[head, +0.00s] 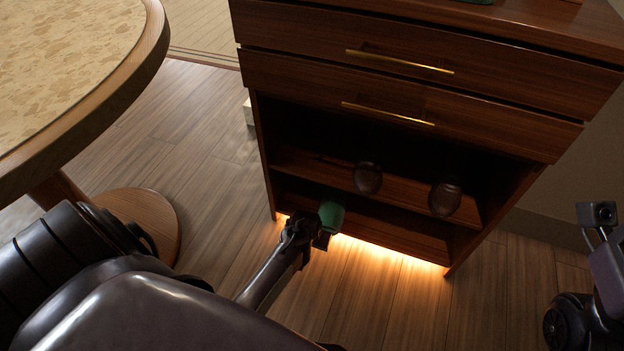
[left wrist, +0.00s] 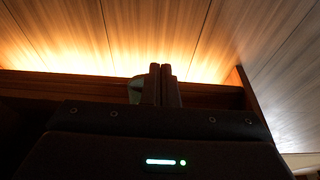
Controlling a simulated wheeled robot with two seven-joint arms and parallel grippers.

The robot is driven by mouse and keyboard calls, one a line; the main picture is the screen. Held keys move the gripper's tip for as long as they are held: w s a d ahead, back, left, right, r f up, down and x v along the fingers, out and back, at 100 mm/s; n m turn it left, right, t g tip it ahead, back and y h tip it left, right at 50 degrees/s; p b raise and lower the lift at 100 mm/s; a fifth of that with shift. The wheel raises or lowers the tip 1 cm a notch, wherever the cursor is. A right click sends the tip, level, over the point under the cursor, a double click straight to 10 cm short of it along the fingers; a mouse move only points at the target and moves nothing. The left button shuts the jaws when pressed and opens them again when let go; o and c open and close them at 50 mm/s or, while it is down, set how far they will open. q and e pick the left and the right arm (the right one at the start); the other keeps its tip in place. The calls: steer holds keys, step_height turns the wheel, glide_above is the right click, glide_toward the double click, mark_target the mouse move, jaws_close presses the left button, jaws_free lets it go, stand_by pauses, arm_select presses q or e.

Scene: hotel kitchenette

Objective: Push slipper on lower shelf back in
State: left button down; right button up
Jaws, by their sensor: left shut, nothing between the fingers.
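A green slipper (head: 331,213) is at the left part of the lower shelf (head: 405,238), its near end at the shelf's front edge. My left gripper (head: 322,238) is shut and empty, right at the slipper's near end; I cannot tell whether they touch. In the left wrist view the shut fingers (left wrist: 161,84) point at the shelf front, and a bit of the green slipper (left wrist: 135,90) shows beside them. My right gripper is not clearly in view; only part of my right arm shows at the right edge.
Two dark brown slippers (head: 368,178) (head: 446,198) sit on the upper shelf, jutting over its edge. Two drawers with brass handles (head: 388,113) are above. A round table (head: 150,50) stands at left. Light glows on the floor under the cabinet.

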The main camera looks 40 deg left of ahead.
arm_select(q)
steer(key=shift+p+v, duration=0.4)
steer(key=shift+v, duration=0.7)
steer(key=c, duration=2.2)
jaws_free()
